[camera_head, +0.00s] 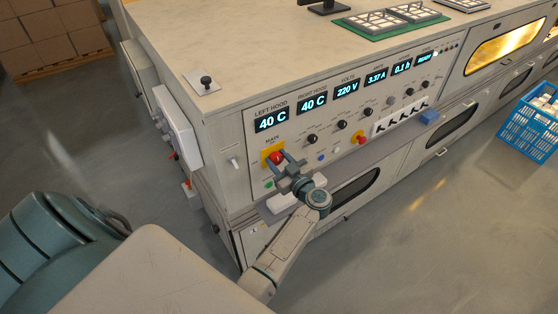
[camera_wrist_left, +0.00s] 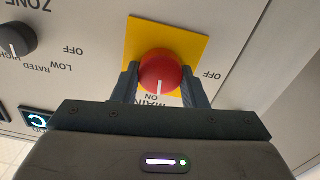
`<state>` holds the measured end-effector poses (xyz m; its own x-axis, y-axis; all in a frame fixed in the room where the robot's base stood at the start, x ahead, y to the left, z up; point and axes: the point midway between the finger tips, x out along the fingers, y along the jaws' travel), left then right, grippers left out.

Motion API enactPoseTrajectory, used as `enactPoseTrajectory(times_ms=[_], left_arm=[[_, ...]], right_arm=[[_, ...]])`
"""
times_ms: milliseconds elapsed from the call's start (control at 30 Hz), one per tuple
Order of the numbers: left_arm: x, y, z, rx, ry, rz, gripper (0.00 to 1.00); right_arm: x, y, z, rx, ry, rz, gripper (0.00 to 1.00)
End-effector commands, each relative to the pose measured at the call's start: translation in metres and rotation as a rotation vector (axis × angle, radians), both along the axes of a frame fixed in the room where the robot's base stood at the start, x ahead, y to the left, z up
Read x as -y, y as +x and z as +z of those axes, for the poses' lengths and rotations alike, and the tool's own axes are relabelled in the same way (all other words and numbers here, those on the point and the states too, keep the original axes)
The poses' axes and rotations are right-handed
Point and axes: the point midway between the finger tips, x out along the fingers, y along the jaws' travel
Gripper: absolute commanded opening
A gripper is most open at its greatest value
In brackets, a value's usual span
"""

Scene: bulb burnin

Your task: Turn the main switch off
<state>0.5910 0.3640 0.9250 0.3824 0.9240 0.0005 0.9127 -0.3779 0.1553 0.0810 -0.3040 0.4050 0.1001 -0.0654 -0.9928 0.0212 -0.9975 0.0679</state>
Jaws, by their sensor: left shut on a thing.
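The main switch (camera_head: 276,158) is a red round knob on a yellow square plate at the left end of the console's front panel. In the left wrist view the red knob (camera_wrist_left: 160,72) fills the space between my fingers, and its white mark points toward the word ON. My left gripper (camera_head: 278,162) reaches the panel and is shut on the knob, one finger on each side; it also shows in the left wrist view (camera_wrist_left: 160,84). The yellow plate (camera_wrist_left: 191,41) shows behind the knob, with OFF printed to its right. My right gripper is not in view.
Lit displays (camera_head: 313,101) run along the panel above a row of black knobs (camera_head: 312,139). A white box (camera_head: 175,125) hangs on the console's left side. A blue crate (camera_head: 530,128) stands at the right; the floor in front is clear.

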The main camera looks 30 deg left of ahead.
Motion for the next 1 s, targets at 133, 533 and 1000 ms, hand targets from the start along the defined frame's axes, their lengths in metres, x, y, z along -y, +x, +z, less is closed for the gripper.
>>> enactPoseTrajectory(times_ms=[133,533,1000], left_arm=[[0.0,-0.001,-0.002,0.114,-0.047,-0.001,0.16],[-0.001,-0.002,-0.004,0.467,-0.193,-0.001,0.16],[-0.001,-0.003,-0.006,0.881,-0.364,-0.002,0.16]], right_arm=[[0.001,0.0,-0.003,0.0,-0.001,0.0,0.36],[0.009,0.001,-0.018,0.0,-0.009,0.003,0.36],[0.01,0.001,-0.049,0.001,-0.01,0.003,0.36]])
